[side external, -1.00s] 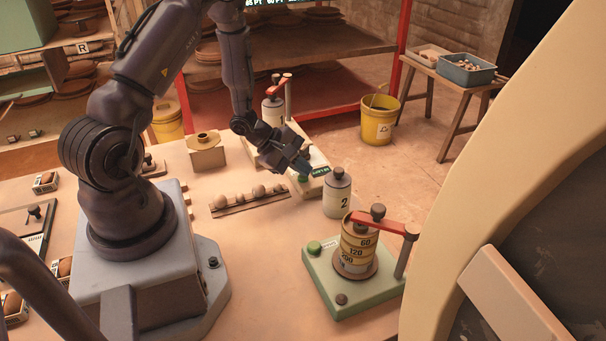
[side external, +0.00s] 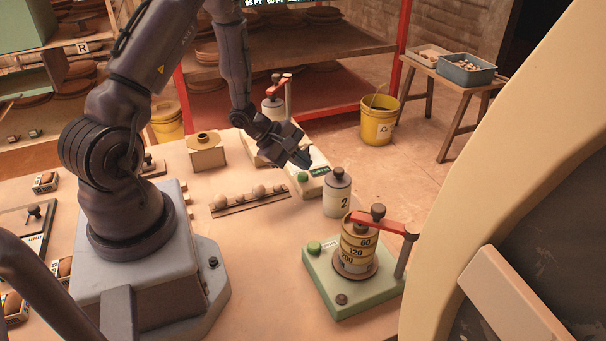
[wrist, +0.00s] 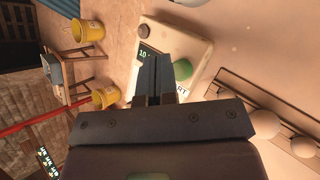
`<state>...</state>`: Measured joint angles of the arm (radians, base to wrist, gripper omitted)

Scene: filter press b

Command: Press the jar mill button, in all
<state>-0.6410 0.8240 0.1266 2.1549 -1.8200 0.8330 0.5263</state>
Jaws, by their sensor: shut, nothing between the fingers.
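The green button (side external: 303,177) sits on a cream machine (side external: 318,188) with a dark display, at the back middle of the bench in the side view. In the wrist view, the green button (wrist: 183,70) shows just right of my fingers, beside a partly hidden label ending in "RT". The cream machine's top (wrist: 200,50) also shows there, with a dark knob. My gripper (side external: 306,162) is shut and empty, just above the machine near the button. In the wrist view, my gripper's fingers (wrist: 155,60) cover part of the display. I see no contact with the button.
A jar marked 2 (side external: 338,195) stands close in front of the machine. A green-based sieve stand (side external: 350,270) with a red arm (side external: 385,224) and its own green button is at front right. A rack of round pieces (side external: 250,200) lies to the left.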

